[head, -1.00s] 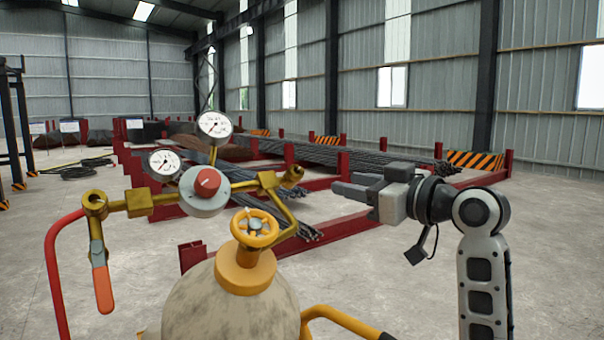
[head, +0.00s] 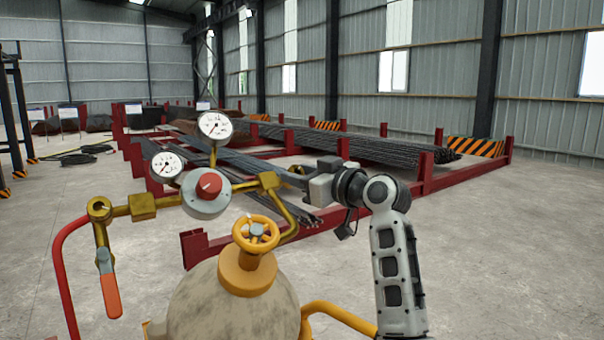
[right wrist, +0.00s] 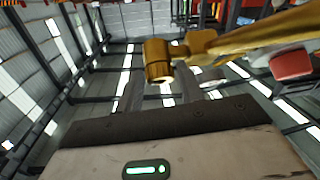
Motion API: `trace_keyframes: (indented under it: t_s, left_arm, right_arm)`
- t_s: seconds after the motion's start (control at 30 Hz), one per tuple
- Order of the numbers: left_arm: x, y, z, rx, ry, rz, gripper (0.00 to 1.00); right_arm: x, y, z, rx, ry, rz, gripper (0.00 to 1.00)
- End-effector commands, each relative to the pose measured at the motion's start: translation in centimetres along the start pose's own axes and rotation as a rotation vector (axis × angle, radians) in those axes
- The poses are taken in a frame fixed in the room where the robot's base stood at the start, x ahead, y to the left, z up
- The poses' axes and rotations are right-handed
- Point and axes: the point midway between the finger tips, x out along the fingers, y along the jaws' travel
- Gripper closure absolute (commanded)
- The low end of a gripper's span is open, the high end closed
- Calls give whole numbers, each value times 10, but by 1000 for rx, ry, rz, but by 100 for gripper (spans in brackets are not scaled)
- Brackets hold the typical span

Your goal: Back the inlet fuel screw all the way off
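A brass fitting (head: 268,181) forms the right end of the regulator pipework in the head view. Its round brass end shows close up in the right wrist view (right wrist: 160,62). No screw is clearly marked out as the inlet fuel one. My right gripper (head: 294,178) is at the right end of this fitting, its fingers partly hidden. In the right wrist view its grey fingers (right wrist: 172,92) look apart, with the brass end just beyond the gap between them. I cannot tell whether they touch it. My left gripper is not in view.
A regulator with a red knob (head: 208,185) and two gauges (head: 215,125) stands left of the gripper. A yellow handwheel (head: 256,233) tops the tank (head: 235,305) below. An orange lever (head: 110,295) hangs at left. Red racks with rebar (head: 350,145) stand behind.

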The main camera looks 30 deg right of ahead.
Motion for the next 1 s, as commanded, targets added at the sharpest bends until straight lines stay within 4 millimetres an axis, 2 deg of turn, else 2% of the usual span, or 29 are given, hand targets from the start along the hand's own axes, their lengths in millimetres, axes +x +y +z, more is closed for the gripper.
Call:
trace_keyframes:
  t_s: [0.07, 0.17, 0.2, 0.57, 1.0]
  left_arm:
    - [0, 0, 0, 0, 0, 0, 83]
    - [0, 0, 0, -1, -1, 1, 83]
    - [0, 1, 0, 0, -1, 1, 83]
    - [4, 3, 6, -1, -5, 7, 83]
    - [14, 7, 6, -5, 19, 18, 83]
  right_arm:
    - [0, 0, 0, 0, 0, 0, 65]
    - [0, 0, 0, 0, 0, 0, 93]
    - [0, 0, 0, 0, 0, 0, 95]
    - [-1, 1, 1, -37, -1, -29, 94]
    - [-1, 7, 1, -286, -3, -242, 94]
